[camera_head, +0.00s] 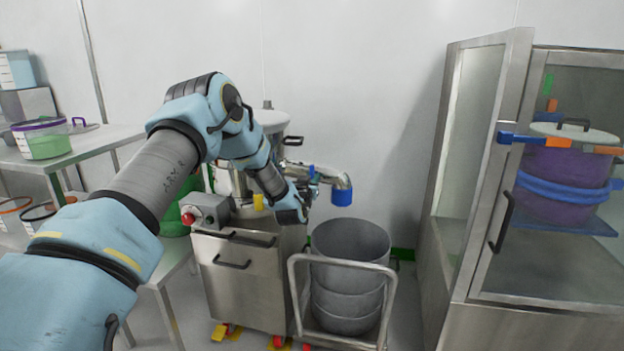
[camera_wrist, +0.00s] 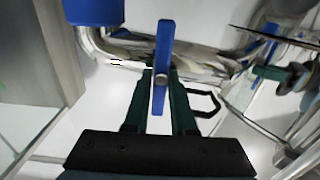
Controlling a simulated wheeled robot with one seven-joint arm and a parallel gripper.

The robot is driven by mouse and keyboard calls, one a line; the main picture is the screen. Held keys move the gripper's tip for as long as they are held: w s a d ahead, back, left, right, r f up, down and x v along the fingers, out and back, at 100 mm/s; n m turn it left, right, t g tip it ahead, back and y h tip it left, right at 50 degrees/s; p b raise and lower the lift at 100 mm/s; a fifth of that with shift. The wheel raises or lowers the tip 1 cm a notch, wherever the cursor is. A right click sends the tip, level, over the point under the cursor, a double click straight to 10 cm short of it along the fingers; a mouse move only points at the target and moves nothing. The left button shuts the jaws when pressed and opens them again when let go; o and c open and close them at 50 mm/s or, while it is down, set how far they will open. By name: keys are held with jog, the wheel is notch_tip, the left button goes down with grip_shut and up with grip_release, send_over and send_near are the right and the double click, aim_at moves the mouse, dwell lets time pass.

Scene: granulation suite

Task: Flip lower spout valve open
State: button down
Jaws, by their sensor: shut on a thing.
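The lower spout valve's blue lever (camera_wrist: 162,50) stands upright in the wrist view, crosswise to the metal spout pipe behind it. My gripper (camera_wrist: 161,88) has its two dark green fingers on either side of the lever, shut on it near its round pivot. The steel spout (camera_head: 325,171) ends in a blue collar (camera_head: 342,197), which also shows at the top left of the wrist view (camera_wrist: 92,11). In the head view my gripper (camera_head: 307,196) is beside the spout, and my wrist hides much of the lever and fingers.
A steel machine cabinet (camera_head: 240,275) with a red-buttoned control box (camera_head: 205,212) stands under my arm. Grey drums (camera_head: 350,240) sit on a trolley (camera_head: 340,338) below the spout. A glass-doored cabinet (camera_head: 460,200) is at the right, a bench (camera_head: 85,145) at the left.

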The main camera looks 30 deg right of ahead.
jog(key=shift+f+b, duration=0.1)
jog(key=shift+b, duration=0.25)
jog(key=shift+f+n+b, duration=0.1)
jog(key=shift+n+b, duration=0.45)
jog(key=shift+n, duration=0.15)
jog(key=shift+w+a+f+n+b, duration=0.1)
jog(key=shift+n+b, duration=0.5)
jog(key=shift+w+a+n+b, duration=0.1)
jog(key=shift+n+b, duration=0.5)
jog(key=shift+w+a+f+n+b, duration=0.1)
jog(key=shift+n+b, duration=1.65)
jog(key=shift+n, duration=0.6)
jog(key=shift+a+f+n+b, duration=0.1)
jog(key=shift+f+n+b, duration=0.05)
jog(key=shift+n+b, duration=1.9)
jog(key=shift+w+f+n+b, duration=0.1)
jog(key=shift+n+b, duration=1.35)
jog(key=shift+n, duration=1.15)
jog(key=c, duration=0.8)
grip_release()
